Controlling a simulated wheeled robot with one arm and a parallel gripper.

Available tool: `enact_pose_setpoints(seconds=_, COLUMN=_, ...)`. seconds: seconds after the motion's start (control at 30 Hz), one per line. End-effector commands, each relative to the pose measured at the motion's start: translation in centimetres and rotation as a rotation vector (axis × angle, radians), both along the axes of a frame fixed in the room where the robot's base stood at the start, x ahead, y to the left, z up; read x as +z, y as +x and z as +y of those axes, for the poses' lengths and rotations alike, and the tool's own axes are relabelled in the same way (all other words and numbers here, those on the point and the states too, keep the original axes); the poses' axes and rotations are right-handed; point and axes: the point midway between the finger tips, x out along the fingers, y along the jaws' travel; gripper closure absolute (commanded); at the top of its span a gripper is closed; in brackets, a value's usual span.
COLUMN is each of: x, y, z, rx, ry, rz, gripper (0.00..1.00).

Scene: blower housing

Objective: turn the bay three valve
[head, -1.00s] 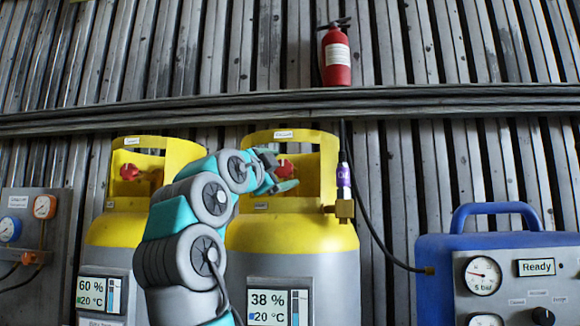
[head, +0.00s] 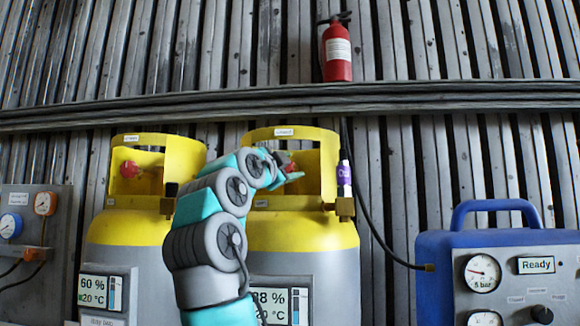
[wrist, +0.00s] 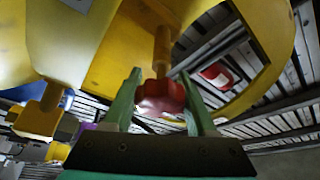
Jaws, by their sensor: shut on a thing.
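The red valve knob (head: 283,158) sits inside the yellow collar of the right gas tank (head: 310,235). In the wrist view the red knob (wrist: 160,97) on its brass stem is between the two green fingers of my gripper (wrist: 161,76), which is shut on it. In the head view my gripper (head: 285,172) reaches into the collar opening and partly hides the knob. The left tank (head: 125,230) has its own red knob (head: 128,169), clear of my arm.
The yellow collar (head: 325,160) surrounds the knob closely. A blue machine (head: 440,265) is at the right, a gauge panel (head: 40,225) at the left. A red extinguisher (head: 337,52) is above.

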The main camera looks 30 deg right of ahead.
Motion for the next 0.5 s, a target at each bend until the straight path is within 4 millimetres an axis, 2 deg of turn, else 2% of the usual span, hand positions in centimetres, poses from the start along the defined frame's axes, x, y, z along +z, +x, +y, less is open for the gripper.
enact_pose_setpoints(seconds=0.07, x=-0.04, y=0.00, z=-0.02, rx=-0.001, ry=0.001, rz=0.000, gripper=0.67)
enact_pose_setpoints(seconds=0.33, x=-0.05, y=0.01, z=-0.02, rx=-0.001, ry=0.001, rz=0.000, gripper=0.98)
enact_pose_setpoints(seconds=0.5, x=-0.12, y=-0.01, z=-0.04, rx=-0.001, ry=-0.005, rz=0.005, gripper=0.99)
